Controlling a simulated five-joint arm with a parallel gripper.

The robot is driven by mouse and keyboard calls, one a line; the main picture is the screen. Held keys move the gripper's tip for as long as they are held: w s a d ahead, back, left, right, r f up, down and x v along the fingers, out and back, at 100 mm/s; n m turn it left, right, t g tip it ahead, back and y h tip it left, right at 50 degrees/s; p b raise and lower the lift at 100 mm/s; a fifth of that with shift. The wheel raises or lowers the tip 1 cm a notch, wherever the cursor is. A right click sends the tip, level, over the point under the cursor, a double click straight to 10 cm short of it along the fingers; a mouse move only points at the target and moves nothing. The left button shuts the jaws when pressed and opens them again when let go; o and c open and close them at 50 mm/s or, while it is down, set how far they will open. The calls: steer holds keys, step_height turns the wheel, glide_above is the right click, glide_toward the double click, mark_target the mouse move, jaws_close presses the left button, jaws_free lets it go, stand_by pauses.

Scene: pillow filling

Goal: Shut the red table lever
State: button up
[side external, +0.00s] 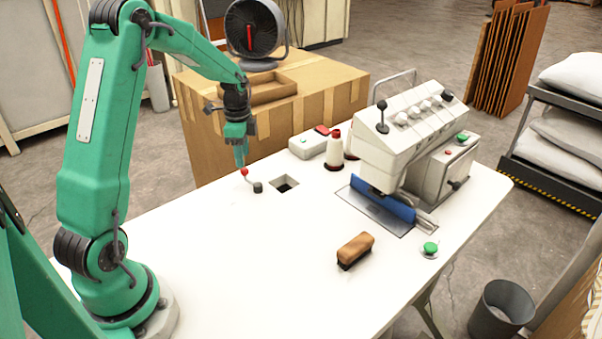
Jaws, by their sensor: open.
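The red table lever is a small red ball (244,172) on a thin bent rod that runs to a dark round pivot (258,187) on the white table. It stands beside a square hole (285,185) in the table top. My gripper (240,162) is open and points down just above the red ball. At this size I cannot tell whether the fingertips touch the ball. The fingers partly overlap each other in this view, so the gap between them is hard to see.
A white sewing machine (405,130) with a blue part (382,205) stands at the right. A brown brush (355,250) and green button (430,248) lie in front. The table's left is clear.

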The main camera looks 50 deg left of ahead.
mark_target(244, 170)
steer(key=shift+f, duration=3.2)
jaws_close()
